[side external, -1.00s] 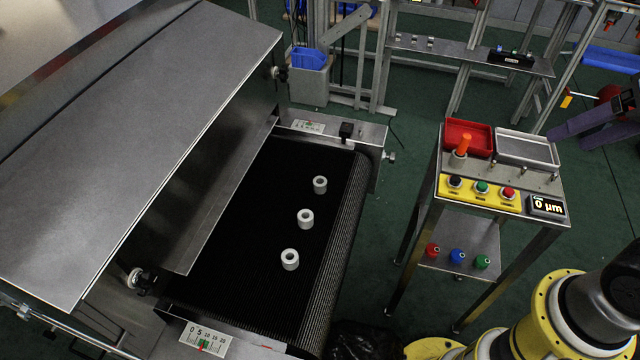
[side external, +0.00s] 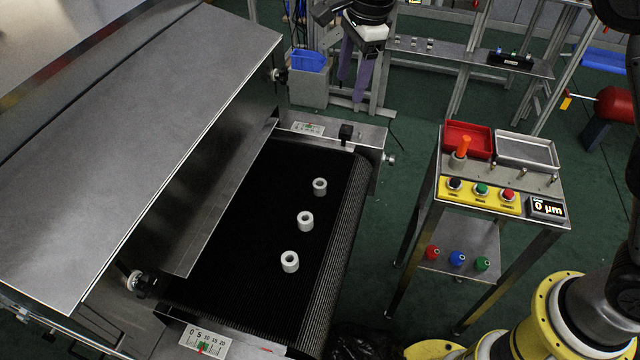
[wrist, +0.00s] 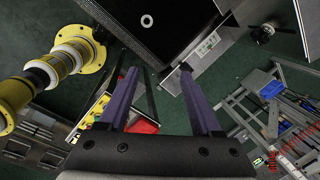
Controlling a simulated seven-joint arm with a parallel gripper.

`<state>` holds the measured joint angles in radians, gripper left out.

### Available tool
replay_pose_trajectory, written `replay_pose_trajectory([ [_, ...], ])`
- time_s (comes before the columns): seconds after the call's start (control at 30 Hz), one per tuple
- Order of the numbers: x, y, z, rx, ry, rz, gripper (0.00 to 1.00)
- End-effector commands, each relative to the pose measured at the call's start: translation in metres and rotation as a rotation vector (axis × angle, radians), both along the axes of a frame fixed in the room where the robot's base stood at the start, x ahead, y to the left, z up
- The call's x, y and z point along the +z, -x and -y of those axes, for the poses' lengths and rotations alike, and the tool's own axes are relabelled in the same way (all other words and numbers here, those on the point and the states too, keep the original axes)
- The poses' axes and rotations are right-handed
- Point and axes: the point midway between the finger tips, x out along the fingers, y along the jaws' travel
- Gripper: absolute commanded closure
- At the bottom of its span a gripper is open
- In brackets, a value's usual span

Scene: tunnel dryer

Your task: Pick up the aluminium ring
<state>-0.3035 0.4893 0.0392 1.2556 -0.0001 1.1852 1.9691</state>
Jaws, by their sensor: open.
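Three short, pale grey rings stand on the black belt of the dryer in the side external view: a far ring (side external: 320,192), a middle ring (side external: 305,225) and a near ring (side external: 290,267). They look alike, so I cannot tell which is the aluminium ring. My gripper (side external: 352,88) is open and empty, with purple fingers, high at the top centre, beyond the belt's far end and apart from the rings. In the wrist view, my gripper (wrist: 160,72) has spread fingers with nothing between them, and one ring (wrist: 147,25) shows on the belt ahead.
The dryer's metal hood (side external: 150,130) overhangs the belt (side external: 250,215) on the left. A side rail with a black knob (side external: 346,131) borders its far end. A stand with a red tray (side external: 468,139), a grey tray (side external: 527,151) and buttons is at the right. Open floor lies between.

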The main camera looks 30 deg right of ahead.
Motion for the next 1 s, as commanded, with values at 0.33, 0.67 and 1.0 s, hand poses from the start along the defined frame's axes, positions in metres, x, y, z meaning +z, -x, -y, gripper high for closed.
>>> replay_pose_trajectory([
  [0.33,-0.112,-0.009,-0.052,0.085,0.056,-0.155,0.34],
  [0.67,-0.163,-0.005,-0.056,0.095,0.062,-0.167,0.34],
  [1.0,-0.201,-0.006,-0.056,0.095,0.06,-0.163,0.34],
])
